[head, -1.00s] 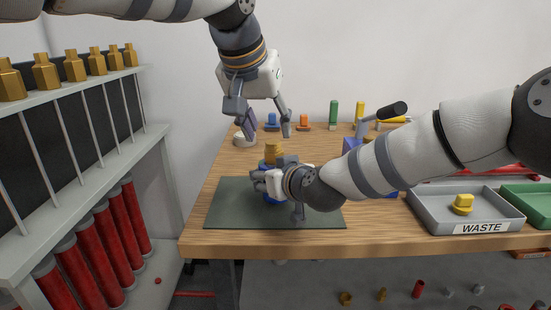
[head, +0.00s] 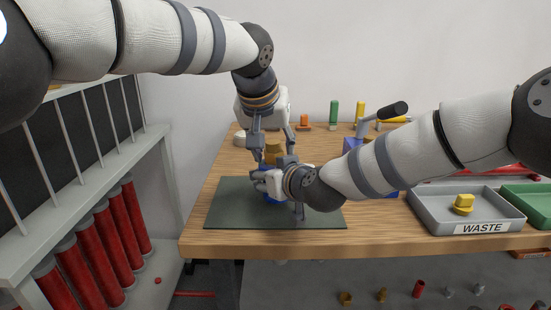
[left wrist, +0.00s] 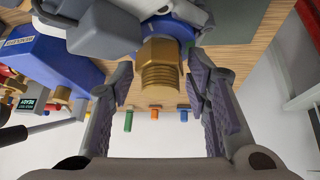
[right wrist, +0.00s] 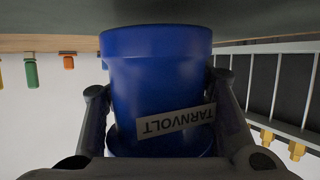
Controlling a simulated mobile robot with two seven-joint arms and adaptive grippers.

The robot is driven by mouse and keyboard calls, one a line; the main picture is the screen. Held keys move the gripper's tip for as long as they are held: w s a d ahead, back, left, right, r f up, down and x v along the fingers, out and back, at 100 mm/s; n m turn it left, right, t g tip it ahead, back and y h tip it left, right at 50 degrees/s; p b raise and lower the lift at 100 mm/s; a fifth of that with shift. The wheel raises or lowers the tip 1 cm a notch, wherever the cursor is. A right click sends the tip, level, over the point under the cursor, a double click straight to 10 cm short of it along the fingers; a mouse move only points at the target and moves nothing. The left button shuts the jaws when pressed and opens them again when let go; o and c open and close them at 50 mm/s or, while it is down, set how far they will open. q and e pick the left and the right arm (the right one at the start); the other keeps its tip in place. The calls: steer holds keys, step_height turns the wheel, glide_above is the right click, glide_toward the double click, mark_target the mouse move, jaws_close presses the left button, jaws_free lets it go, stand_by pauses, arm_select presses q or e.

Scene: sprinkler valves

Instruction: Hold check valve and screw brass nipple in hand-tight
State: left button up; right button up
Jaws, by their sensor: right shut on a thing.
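The blue check valve (head: 270,196) stands on the dark green mat (head: 230,210), mostly hidden by my right gripper (head: 268,180). The right wrist view shows the blue body (right wrist: 158,85) with its TARNVOLT label between the fingers, which are shut on it. The brass nipple (head: 273,152) sits upright at the valve's top; how deep it is threaded I cannot tell. My left gripper (head: 274,144) points down over it, open. In the left wrist view the brass nipple (left wrist: 159,70) lies between the two fingers, with narrow gaps on both sides.
A grey WASTE tray (head: 425,205) holding a yellow piece is at the right, beside a green tray (head: 530,200). A shelf with red cylinders (head: 95,245) is at the left. The mat's front is clear.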

arm_select(q)
steer(key=c, duration=0.8)
steer(key=shift+m+g+h, duration=0.3)
steer(key=shift+m+h, duration=0.5)
steer(key=shift+m, duration=0.8)
jaws_close()
steer(key=o, duration=1.4)
jaws_free()
steer(key=shift+m, duration=0.3)
steer(key=v, duration=1.2)
steer(key=shift+w+a, duration=0.1)
